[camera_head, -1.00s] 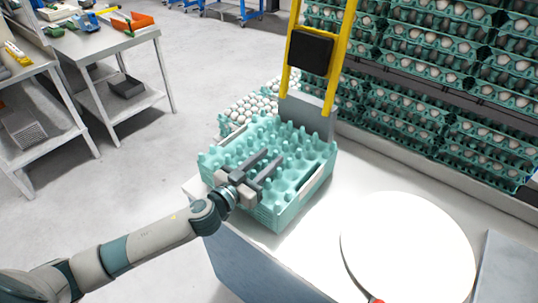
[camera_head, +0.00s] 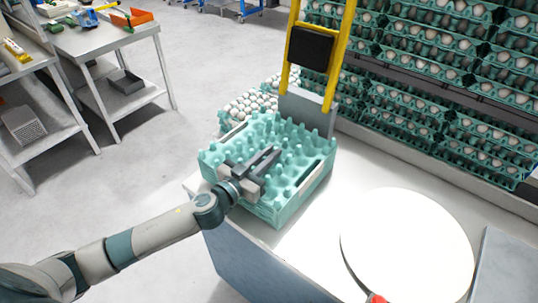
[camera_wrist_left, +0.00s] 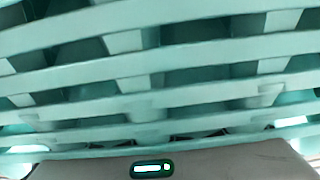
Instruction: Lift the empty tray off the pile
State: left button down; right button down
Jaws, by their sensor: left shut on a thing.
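A pile of teal egg trays (camera_head: 285,213) stands on the white table, and its top tray (camera_head: 297,153) is empty, with its rows of bumps showing. The stacked tray edges (camera_wrist_left: 150,80) fill the left wrist view as several layers. My left gripper (camera_head: 268,158) lies over the near left side of the pile, with its fingers close together. It is shut on the top tray's edge, which still rests on the pile. The exact grip is hidden in the wrist view. My right gripper is not in view.
A yellow frame with a black panel (camera_head: 309,49) stands right behind the pile. Trays of white eggs (camera_head: 250,103) lie behind it to the left. Egg racks (camera_head: 430,70) fill the back right. A round white plate (camera_head: 408,245) lies right of the pile.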

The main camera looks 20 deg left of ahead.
pick_arm(q)
jog(key=shift+r, duration=0.15)
notch_tip(320, 180, up, 18)
jog(key=b, duration=0.1)
dwell(0.5)
dwell(0.6)
